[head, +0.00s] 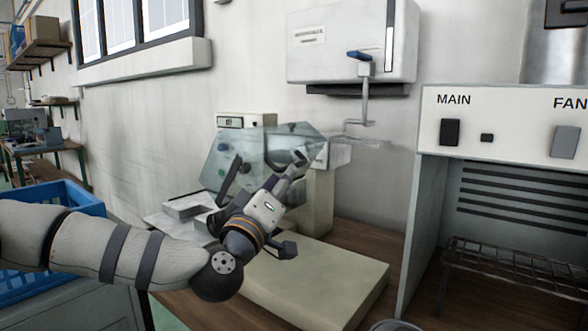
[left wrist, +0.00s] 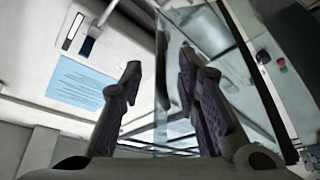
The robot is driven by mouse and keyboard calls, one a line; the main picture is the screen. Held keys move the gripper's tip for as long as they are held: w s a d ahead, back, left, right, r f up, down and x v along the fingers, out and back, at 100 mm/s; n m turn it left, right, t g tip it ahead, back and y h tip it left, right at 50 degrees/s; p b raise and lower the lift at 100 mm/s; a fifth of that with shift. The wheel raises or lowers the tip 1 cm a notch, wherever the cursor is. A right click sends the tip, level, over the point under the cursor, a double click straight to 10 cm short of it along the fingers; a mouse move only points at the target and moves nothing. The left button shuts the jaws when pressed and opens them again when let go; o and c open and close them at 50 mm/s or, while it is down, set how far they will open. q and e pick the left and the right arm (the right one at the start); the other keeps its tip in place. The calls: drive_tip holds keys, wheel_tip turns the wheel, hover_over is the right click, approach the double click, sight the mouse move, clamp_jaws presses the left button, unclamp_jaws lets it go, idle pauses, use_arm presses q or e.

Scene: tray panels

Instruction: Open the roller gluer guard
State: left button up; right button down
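The roller gluer (head: 318,205) is a cream machine on the wooden bench, in the middle of the head view. Its guard (head: 235,150) is a clear, slightly green panel in front of the machine's upper part. My left gripper (head: 292,167) is at the right part of the guard, partly overlapping it. In the left wrist view, its two dark fingers (left wrist: 160,72) stand apart with a clear panel edge between them, which looks like the guard. I cannot tell whether either finger touches it. The rollers are mostly hidden by my arm and hand. My right gripper is not in view.
A white wall box (head: 350,35) with a blue-handled lever (head: 360,56) hangs above the machine. A cabinet marked MAIN and FAN (head: 500,125) with a wire rack (head: 510,265) stands at right. A blue crate (head: 75,195) is at left. A cream slab (head: 330,275) lies in front.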

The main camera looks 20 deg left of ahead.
sight(290, 152)
use_arm(q)
drive_tip(key=x, duration=0.5)
drive_tip(key=shift+w, duration=0.25)
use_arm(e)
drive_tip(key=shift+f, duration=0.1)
